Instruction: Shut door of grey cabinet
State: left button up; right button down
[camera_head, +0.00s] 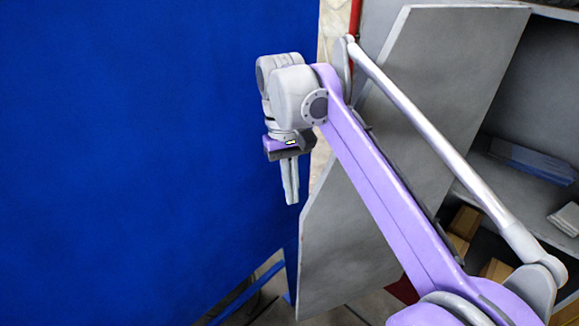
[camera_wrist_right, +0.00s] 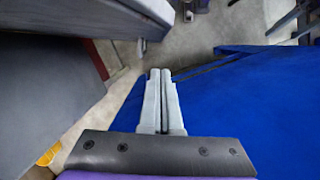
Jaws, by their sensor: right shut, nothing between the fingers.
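The grey cabinet (camera_head: 550,85) stands at the right in the head view, with its inside showing. Its grey door (camera_head: 345,240) stands open, swung out toward the left, partly hidden behind my right arm. My right gripper (camera_head: 291,200) points down just left of the door's outer edge, between the door and a blue panel. Its fingers are shut and empty; they also show side by side in the right wrist view (camera_wrist_right: 161,75). A grey panel, probably the door (camera_wrist_right: 45,100), is at the left of that view, apart from the fingers. My left gripper is not in view.
A large blue panel (camera_head: 140,150) fills the left of the head view, close to my right gripper. Inside the cabinet are a blue item (camera_head: 535,160) and wooden blocks (camera_head: 465,225). A strip of floor (camera_wrist_right: 105,110) shows between door and blue panel.

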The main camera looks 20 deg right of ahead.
jog(key=shift+s+a+f+p, duration=0.1)
jog(key=shift+s+f+p, duration=0.05)
jog(key=shift+s, duration=0.85)
jog(key=shift+s+a+f+p, duration=0.1)
jog(key=shift+s+f+p, duration=0.05)
jog(key=shift+s, duration=0.8)
jog(key=shift+s, duration=0.15)
